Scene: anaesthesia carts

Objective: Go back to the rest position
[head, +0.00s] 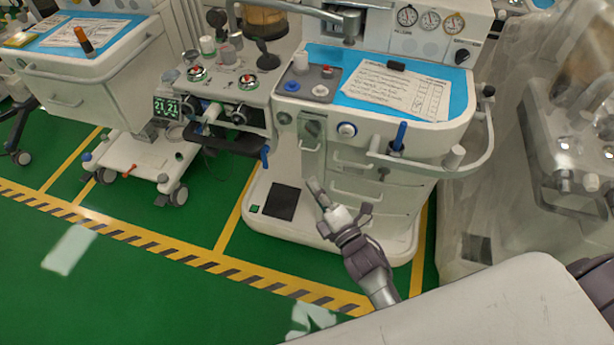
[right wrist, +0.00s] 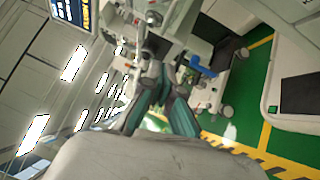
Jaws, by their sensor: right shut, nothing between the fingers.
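My right gripper (head: 318,192) is in front of the drawers of the middle anaesthesia cart (head: 385,185), over its low white base. Its fingers are together and hold nothing. It points up and to the left, and its grey forearm comes in from below. No contact with the cart can be made out. My left gripper is not in the head view. In the right wrist view, a large grey surface fills the bottom and the background is tilted.
The middle cart has a blue top with a paper sheet (head: 398,90) and a protruding side rail (head: 440,168). Another cart (head: 90,60) stands at the left. Translucent sheeting covers equipment (head: 570,130) at the right. The green floor (head: 120,275) at the front left is clear.

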